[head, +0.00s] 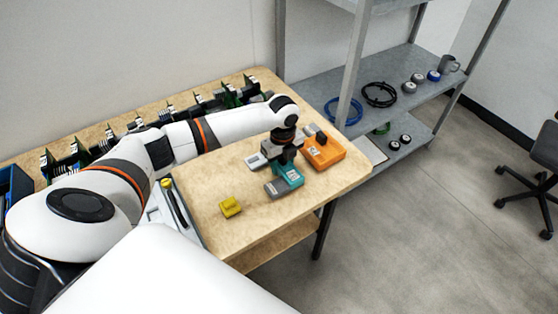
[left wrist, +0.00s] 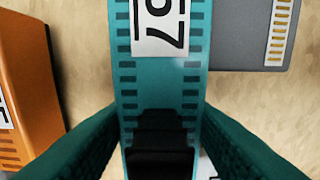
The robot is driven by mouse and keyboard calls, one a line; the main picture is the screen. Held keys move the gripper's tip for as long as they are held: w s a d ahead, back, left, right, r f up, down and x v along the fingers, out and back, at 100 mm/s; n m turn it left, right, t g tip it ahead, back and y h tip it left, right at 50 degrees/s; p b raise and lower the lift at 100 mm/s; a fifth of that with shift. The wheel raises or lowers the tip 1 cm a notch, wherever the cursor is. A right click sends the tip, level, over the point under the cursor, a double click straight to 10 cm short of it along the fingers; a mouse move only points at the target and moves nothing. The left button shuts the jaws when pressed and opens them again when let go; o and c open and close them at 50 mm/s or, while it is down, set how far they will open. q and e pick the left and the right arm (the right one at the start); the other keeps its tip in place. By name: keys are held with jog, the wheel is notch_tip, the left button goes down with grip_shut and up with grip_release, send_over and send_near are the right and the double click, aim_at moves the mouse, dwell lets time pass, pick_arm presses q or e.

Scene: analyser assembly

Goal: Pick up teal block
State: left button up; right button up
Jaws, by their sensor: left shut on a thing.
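The teal block (head: 291,174) lies on the wooden table near its right end, under my left gripper (head: 287,158). In the left wrist view the teal block (left wrist: 125,60) runs up the middle, with a white label marked 57 and a dark stepped part near the bottom. The fingers of my left gripper (left wrist: 160,125) are on both sides of it, shut on it. The gripper hides part of the block in the head view. I cannot tell whether the block is lifted. My right gripper is not in view.
An orange block (head: 325,152) lies close to the right and a grey block (head: 277,189) sits against or beside the teal one. A yellow block (head: 230,207) lies nearer the front. Green card-like parts line the table's back edge. A metal shelf (head: 400,80) stands beyond.

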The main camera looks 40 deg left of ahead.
pick_arm(q)
notch_tip(320, 180, up, 10)
jog(key=shift+r+b, duration=0.1)
jog(key=shift+b, duration=0.25)
dwell(0.4)
jog(key=shift+f+b, duration=0.5)
jog(key=shift+f, duration=2.15)
jog(key=shift+f+b, duration=0.65)
jog(key=shift+f, duration=1.8)
jog(key=o, duration=1.2)
